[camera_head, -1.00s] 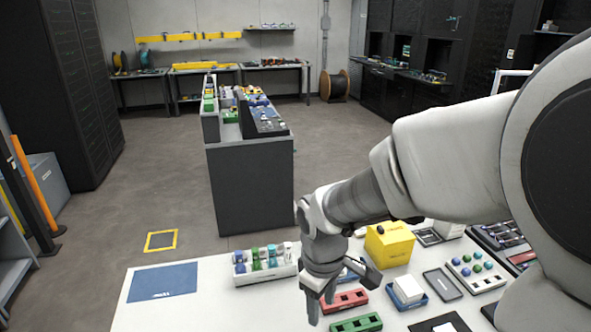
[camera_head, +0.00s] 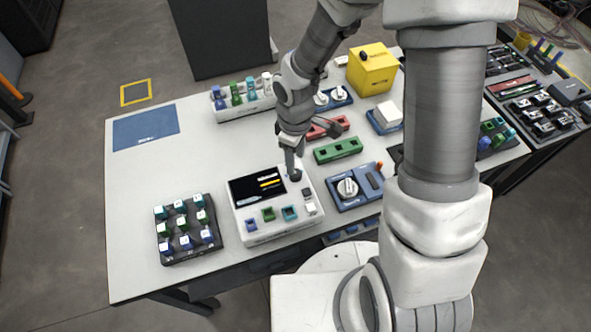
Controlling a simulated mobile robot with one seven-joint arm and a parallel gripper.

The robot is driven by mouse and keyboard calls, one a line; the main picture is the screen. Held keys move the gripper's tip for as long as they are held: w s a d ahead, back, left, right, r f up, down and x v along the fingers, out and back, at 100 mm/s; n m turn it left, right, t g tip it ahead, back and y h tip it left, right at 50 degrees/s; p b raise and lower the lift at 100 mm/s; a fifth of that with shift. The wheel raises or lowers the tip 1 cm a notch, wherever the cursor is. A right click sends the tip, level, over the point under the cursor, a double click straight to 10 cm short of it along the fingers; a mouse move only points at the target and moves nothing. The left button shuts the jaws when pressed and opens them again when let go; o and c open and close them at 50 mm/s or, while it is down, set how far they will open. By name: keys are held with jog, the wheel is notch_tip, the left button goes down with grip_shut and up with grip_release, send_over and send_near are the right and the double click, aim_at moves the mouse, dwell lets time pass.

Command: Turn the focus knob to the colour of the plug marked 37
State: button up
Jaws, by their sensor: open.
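A white device (camera_head: 250,231) with a dark screen (camera_head: 258,186) stands at the table's front. A dark round knob (camera_head: 295,176) sits on its top right of the screen; I cannot read a label that names it the focus knob. Blue (camera_head: 251,225), green (camera_head: 268,214) and teal (camera_head: 290,213) pieces line its front. My gripper (camera_head: 294,167) is open, fingers down, right at the knob; whether it touches is unclear. A black tray (camera_head: 189,258) left of the device holds several blue, green and teal plugs with white tops (camera_head: 181,223); their marks are too small to read.
A blue box with a white dial (camera_head: 347,187) stands close right of the device. Green (camera_head: 338,150) and red (camera_head: 333,124) blocks lie behind. A white rack of coloured vials (camera_head: 242,104) and a yellow box (camera_head: 373,70) are at the back. The table's left middle is clear beside a blue mat (camera_head: 146,127).

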aim_at(295, 175)
notch_tip(295, 175, down, 6)
jog(key=shift+r+b, duration=0.1)
jog(key=shift+b, duration=0.2)
grip_shut()
